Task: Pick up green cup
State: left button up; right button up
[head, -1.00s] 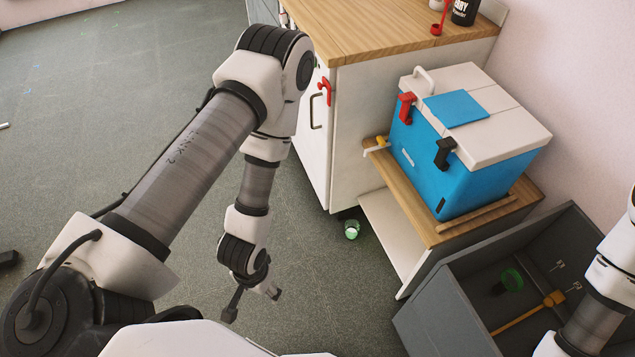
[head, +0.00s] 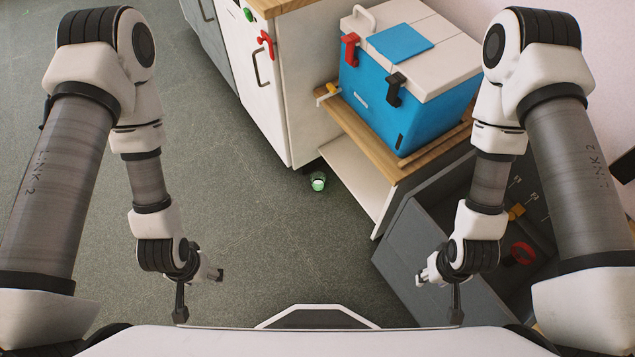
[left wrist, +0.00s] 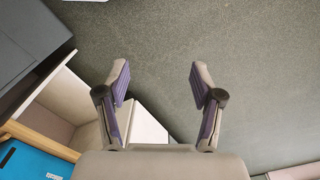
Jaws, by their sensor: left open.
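A small green cup (head: 318,181) is on the grey floor by the foot of the white cabinet; it seems to lie on its side. My left gripper (head: 200,296) hangs open and empty, to the left of the cup and nearer to me in the head view. In the left wrist view my left gripper (left wrist: 160,80) shows two spread fingers with bare floor between them; no cup shows there. My right gripper (head: 438,298) hangs in front of the grey bin, its fingers apart and empty.
A white cabinet (head: 285,110) and a low wooden-topped stand (head: 370,125) with a blue cooler (head: 405,110) are beyond the cup. A grey open bin (head: 435,250) is at right, holding a red ring (head: 523,252). The floor at left is clear.

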aim_at(316, 173)
jog(key=i+j+z, duration=0.45)
jog(key=j, duration=0.2)
jog(key=j+z, duration=0.2)
jog(key=j, duration=0.15)
jog(key=i+j+z, duration=0.25)
jog(key=k+j+z, duration=0.1)
jog(key=z, duration=0.75)
